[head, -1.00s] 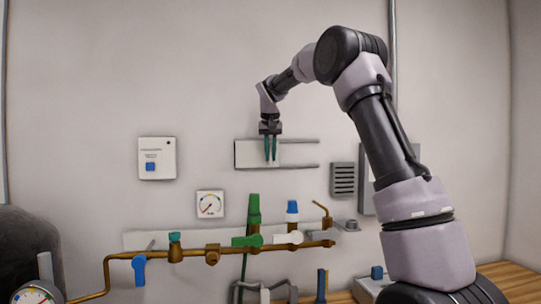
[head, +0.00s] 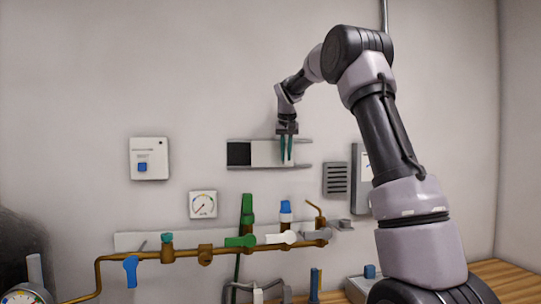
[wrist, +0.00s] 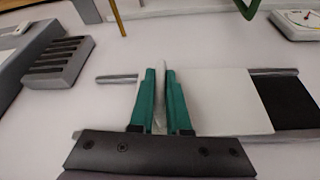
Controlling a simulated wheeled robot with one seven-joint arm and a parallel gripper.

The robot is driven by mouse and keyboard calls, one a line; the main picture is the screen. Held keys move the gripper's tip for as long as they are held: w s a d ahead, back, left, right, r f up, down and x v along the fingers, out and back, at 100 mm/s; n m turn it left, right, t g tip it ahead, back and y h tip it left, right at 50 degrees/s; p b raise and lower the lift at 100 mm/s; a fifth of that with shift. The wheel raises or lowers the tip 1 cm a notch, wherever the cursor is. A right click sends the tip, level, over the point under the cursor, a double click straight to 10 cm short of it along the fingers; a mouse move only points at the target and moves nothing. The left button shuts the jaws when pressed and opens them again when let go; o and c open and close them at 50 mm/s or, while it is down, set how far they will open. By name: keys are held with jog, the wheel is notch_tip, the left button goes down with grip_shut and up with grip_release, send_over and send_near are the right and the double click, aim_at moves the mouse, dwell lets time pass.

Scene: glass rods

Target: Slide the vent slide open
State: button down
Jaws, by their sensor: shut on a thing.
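The vent slide (head: 265,152) is a pale flat plate on two horizontal rails on the wall. The dark vent opening (head: 239,153) shows uncovered at its left in the head view. In the wrist view the slide (wrist: 222,100) is white, with the black opening (wrist: 288,100) beside it. My gripper (head: 286,158) is at the right part of the slide, its green fingers pointing down. In the wrist view my gripper (wrist: 160,75) is shut on a thin upright tab of the slide, mostly hidden between the fingers.
A grey louvred grille (head: 335,180) is just right of the rails. A white box with a blue button (head: 149,158) is at the left. Below are a round-dial gauge (head: 203,204) and a brass pipe (head: 185,254) with coloured valves. The wall above is clear.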

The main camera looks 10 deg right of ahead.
jog(key=d, duration=0.7)
jog(key=c, duration=0.9)
grip_release()
jog(key=shift+r, duration=0.15)
jog(key=v, duration=1)
jog(key=shift+s+r, duration=0.2)
jog(key=shift+r, duration=0.1)
jog(key=shift+s, duration=0.1)
